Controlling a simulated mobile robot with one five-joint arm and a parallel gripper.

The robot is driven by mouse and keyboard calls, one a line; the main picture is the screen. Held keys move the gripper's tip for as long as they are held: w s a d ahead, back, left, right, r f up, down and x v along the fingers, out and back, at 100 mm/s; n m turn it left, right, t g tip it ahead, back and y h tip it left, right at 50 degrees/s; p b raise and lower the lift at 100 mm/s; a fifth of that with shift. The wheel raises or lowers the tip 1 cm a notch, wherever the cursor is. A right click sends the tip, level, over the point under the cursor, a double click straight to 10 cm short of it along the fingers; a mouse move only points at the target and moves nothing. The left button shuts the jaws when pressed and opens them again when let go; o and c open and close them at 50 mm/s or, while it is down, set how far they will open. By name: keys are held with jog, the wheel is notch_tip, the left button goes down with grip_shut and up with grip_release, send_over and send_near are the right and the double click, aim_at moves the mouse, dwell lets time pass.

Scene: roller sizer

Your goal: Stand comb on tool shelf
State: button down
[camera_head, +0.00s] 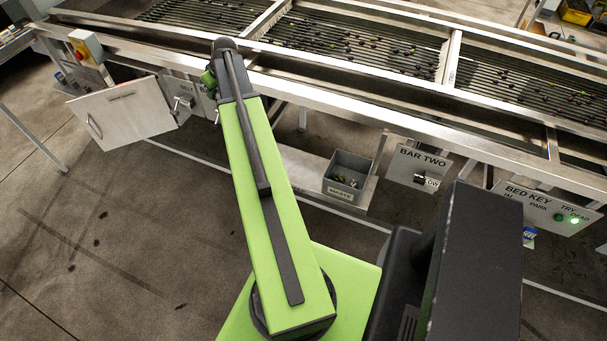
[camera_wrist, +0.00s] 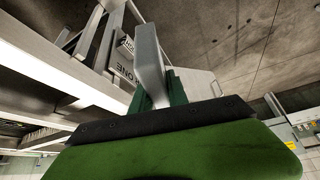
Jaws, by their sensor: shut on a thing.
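In the wrist view, my gripper (camera_wrist: 160,92) has dark green fingers beyond its green body and black edge. A pale grey bar (camera_wrist: 147,55) rises between the fingers, and they are shut on it. I cannot tell if this bar is part of the comb; no comb teeth show. In the head view, my arm reaches toward the machine's front rail and the gripper is mostly hidden behind the arm's far end. A low pale ledge (camera_head: 300,163) runs under the machine; I cannot tell if it is the tool shelf.
A pale hinged door (camera_head: 125,113) stands out at the left, with a lever panel (camera_head: 203,101) beside it. A grey bin (camera_head: 344,184) sits on the ledge. The BAR TWO panel (camera_head: 408,158) and BED KEY panel (camera_head: 530,203) hang at right. The left floor is open.

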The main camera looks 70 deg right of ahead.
jog(key=s+d+f+n+y+b, duration=0.1)
jog(key=s+d+f+n+b, duration=0.15)
jog(key=s+f+b, duration=0.75)
jog(key=s+d+f+n+y+b, duration=0.1)
jog(key=s+d+f+b, duration=0.2)
jog(key=s+f+b, duration=0.65)
jog(key=shift+m, duration=0.25)
jog(key=f+b, duration=0.3)
jog(key=f, duration=0.1)
jog(key=w+f+b, duration=0.1)
jog(key=f+b, duration=0.3)
jog(key=f, duration=0.1)
jog(key=w+f+b, duration=0.1)
jog(key=f+b, duration=0.2)
jog(key=f, duration=0.1)
jog(key=shift+w+a+f+b, duration=0.1)
jog(key=shift+w+f+b, duration=0.05)
jog(key=shift+b, duration=0.2)
jog(key=shift+r, duration=0.2)
jog(key=c, duration=1.7)
grip_release()
jog(key=shift+f, duration=0.2)
jog(key=shift+c, duration=0.2)
jog(key=o, duration=0.5)
jog(key=shift+c, duration=0.2)
jog(key=shift+r, duration=0.15)
